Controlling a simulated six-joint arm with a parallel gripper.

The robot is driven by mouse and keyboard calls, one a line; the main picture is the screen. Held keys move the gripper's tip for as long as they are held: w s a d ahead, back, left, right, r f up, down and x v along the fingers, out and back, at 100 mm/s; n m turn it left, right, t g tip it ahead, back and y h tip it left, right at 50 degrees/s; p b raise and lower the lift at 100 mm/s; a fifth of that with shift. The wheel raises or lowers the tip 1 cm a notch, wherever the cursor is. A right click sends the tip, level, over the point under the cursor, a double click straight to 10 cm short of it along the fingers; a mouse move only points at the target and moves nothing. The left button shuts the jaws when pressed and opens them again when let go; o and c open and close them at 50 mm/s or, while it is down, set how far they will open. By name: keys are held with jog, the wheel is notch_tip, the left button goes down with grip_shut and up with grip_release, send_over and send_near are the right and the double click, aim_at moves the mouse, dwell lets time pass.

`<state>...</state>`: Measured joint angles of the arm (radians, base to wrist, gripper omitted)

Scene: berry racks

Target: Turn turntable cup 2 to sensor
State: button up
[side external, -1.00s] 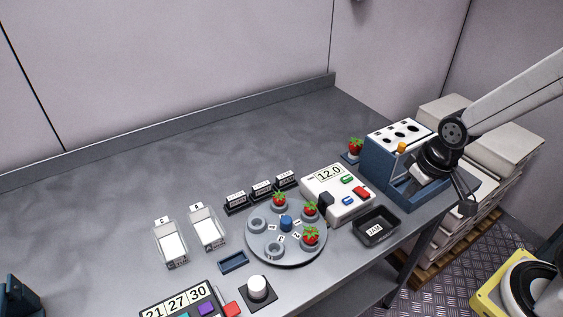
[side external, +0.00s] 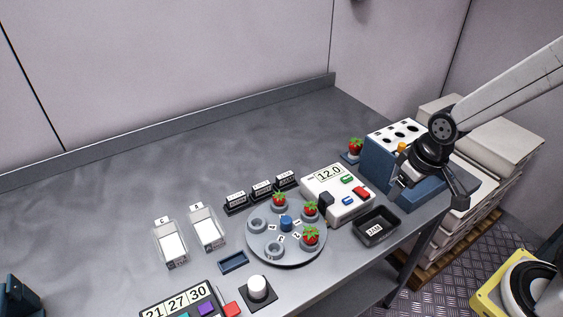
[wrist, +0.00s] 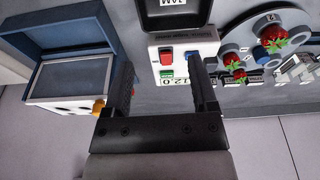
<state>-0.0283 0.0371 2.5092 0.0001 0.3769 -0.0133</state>
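The grey turntable (side external: 292,262) has a blue centre knob (side external: 286,223) and a ring of cups. Three cups hold strawberries (side external: 310,237), and two at the left and front look empty. Small number labels ring the knob, too small to read surely in the side view. The white instrument (side external: 345,206) reads 12.0, and its dark block (side external: 326,203), perhaps the sensor, stands at the turntable's right edge. My gripper (side external: 428,196) is open and empty, to the right of the turntable, by the blue box. In the wrist view the turntable (wrist: 303,20) is partly cut off at upper right.
A blue box with a holed white top (side external: 378,165) stands right of the instrument. A black tray (side external: 377,239) lies in front. The rear table is clear.

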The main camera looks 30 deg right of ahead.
aim_at(285, 219)
jog(key=w+a+n, duration=0.1)
jog(key=w+a, duration=0.1)
jog(key=w+a+n, duration=0.1)
jog(key=w+a, duration=0.2)
jog(key=w+a+n+g, duration=0.1)
jog(key=w+a, duration=0.2)
jog(key=shift+f, duration=0.25)
jog(key=w+a+n, duration=0.1)
jog(key=a, duration=0.3)
jog(key=w+a+f+n+g, duration=0.1)
jog(key=w+a+n, duration=0.1)
jog(key=a, duration=0.2)
jog(key=w+a+f+n, duration=0.1)
jog(key=a, duration=0.3)
jog(key=shift+w+a+f, duration=0.15)
jog(key=shift+w+a, duration=0.05)
jog(key=shift+w, duration=0.1)
jog(key=shift+f, duration=3.9)
grip_shut()
